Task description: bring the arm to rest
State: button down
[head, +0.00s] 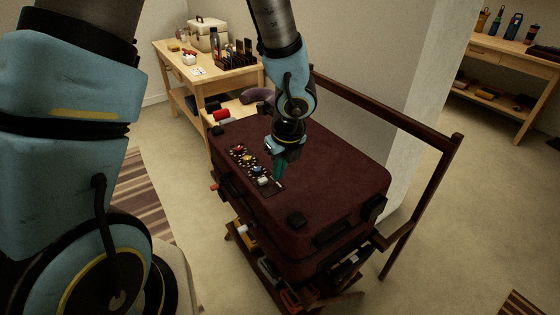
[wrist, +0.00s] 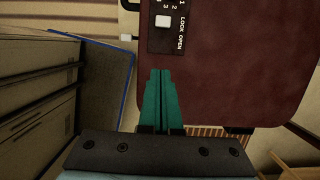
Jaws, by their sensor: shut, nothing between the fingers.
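My gripper (head: 279,173) is above the top of a dark red suitcase (head: 335,185), close to its dial panel. In the wrist view the green fingers (wrist: 163,100) are together with nothing between them. The suitcase lid also shows in the wrist view (wrist: 235,70), beyond the fingertips. The panel (head: 250,163) carries several coloured dials and a white switch. In the wrist view the white switch (wrist: 162,21) sits beside the words LOCK and OPEN. I cannot tell whether the fingertips touch the lid.
The suitcase lies on a dark wooden stand with a tall rail (head: 385,112) behind it. A wooden bench (head: 185,75) with boxes and tools stands at the back left. Another bench (head: 500,50) stands at the back right. The floor on the right is largely clear.

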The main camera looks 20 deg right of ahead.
jog(key=w+a+r+n, duration=0.1)
jog(key=a+r+n, duration=0.3)
jog(key=a+n, duration=0.5)
jog(key=w+a+r+n, duration=0.1)
jog(key=a+r+n, duration=0.3)
jog(key=a+n, duration=0.5)
jog(key=w+a+r+n+g, duration=0.1)
jog(key=a+r+n, duration=0.3)
jog(key=a+n, duration=0.5)
jog(key=n, duration=0.5)
jog(key=shift+w+a+n+h, duration=0.2)
jog(key=shift+w+n+h, duration=0.1)
jog(key=shift+n+h, duration=0.1)
